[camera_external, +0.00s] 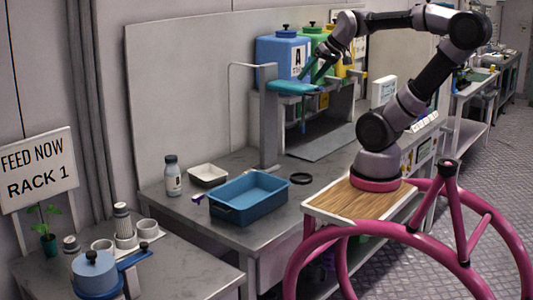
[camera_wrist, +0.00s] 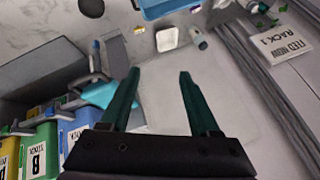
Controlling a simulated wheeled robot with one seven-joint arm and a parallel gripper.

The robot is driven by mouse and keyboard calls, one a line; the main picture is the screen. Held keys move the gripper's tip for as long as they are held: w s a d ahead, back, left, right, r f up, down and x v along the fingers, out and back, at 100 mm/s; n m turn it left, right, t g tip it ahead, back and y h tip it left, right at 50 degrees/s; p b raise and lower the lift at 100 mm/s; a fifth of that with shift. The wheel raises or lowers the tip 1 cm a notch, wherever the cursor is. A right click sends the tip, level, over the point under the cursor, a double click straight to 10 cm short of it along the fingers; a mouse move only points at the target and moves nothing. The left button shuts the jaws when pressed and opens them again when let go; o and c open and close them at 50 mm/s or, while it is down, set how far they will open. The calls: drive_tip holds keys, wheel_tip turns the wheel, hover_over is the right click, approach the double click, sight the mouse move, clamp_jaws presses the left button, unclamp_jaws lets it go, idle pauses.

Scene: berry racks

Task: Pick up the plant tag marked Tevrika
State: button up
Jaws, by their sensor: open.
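No tag that I can read as Tevrika shows in either view. A row of small white cards (camera_external: 424,123) stands on the bench behind my arm in the external view, too small to read. My gripper (camera_external: 318,72) is raised in front of the blue, green and yellow canisters, above the turquoise piece on the stand. In the wrist view my gripper (camera_wrist: 160,73) has its two dark green fingers spread apart, with nothing between them.
A blue tray (camera_external: 249,209), a white dish (camera_external: 208,173) and a white bottle (camera_external: 173,178) are on the bench. A sign reading "FEED NOW RACK 1" (camera_external: 38,170) stands at left.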

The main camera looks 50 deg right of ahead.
drive_tip(key=w+a+f+m+g+y, duration=0.2)
drive_tip(key=w+a+f+g, duration=0.35)
drive_tip(key=w, duration=0.75)
drive_tip(key=m+g+y, duration=0.3)
drive_tip(key=m+y, duration=0.3)
hover_over(193, 201)
drive_tip(key=s+d, duration=0.2)
drive_tip(key=d, duration=0.8)
wheel_tip(193, 201, down, 22)
drive_tip(key=a+f+m+y, duration=0.1)
drive_tip(key=f, duration=0.3)
drive_tip(key=w+a+f+m+y, duration=0.1)
drive_tip(key=a+f+m, duration=0.1)
drive_tip(key=f, duration=0.3)
drive_tip(key=w+a+f+m+y, duration=0.1)
drive_tip(key=a+f, duration=0.1)
drive_tip(key=f, duration=0.3)
drive_tip(key=shift+w+a+f, duration=0.15)
drive_tip(key=shift+a+f, duration=0.1)
drive_tip(key=shift+a+f+m, duration=0.3)
drive_tip(key=shift+a, duration=0.05)
drive_tip(key=shift+x, duration=2.15)
clamp_jaws()
